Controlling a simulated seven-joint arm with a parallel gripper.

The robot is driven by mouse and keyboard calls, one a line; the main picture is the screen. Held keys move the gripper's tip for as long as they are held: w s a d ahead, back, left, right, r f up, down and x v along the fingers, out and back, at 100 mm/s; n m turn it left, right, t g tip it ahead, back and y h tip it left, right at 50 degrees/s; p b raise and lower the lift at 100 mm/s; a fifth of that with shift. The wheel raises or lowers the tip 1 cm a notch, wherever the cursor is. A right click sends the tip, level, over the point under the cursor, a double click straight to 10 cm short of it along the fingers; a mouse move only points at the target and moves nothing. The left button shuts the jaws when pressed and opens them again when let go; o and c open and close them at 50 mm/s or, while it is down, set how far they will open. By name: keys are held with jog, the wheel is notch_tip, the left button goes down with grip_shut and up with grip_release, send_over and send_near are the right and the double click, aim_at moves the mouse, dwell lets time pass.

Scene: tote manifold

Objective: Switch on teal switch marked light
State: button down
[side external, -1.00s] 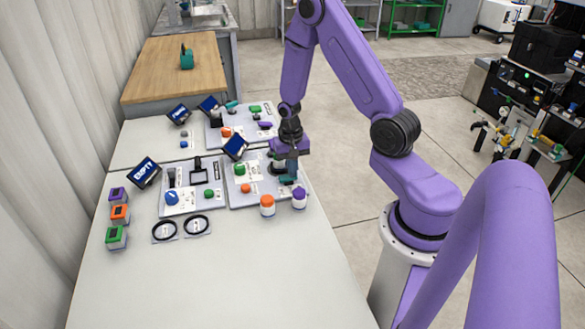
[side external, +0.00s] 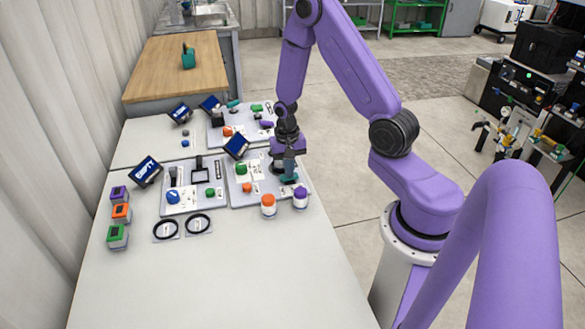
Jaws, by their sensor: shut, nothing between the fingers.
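My gripper (side external: 289,176) points down over the right side of the near right panel (side external: 240,200). A small teal part (side external: 291,178) shows at its fingertips, low on that panel; I cannot tell whether they touch. A teal part (side external: 233,104) also shows on the far panel (side external: 215,140). The markings are too small to read, so I cannot tell which one is marked light. The fingers are shut and nothing shows between them.
An orange-topped jar (side external: 268,205) and a purple-topped jar (side external: 300,198) stand close in front of my gripper. A tilted screen (side external: 236,146) stands behind the panel. Two black rings (side external: 198,224) lie left of the jars. The near table (side external: 220,285) is clear.

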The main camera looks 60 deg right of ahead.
jog(key=shift+r, duration=0.1)
notch_tip(320, 180, up, 14)
jog(key=shift+w+a, duration=0.2)
jog(key=shift+w, duration=0.05)
dwell(0.6)
jog(key=shift+d, duration=0.1)
jog(key=shift+s+d, duration=0.4)
jog(key=shift+d, duration=0.05)
jog(key=shift+f, duration=0.2)
jog(key=f, duration=1.4)
jog(key=shift+s+d, duration=0.2)
jog(key=shift+d, duration=0.05)
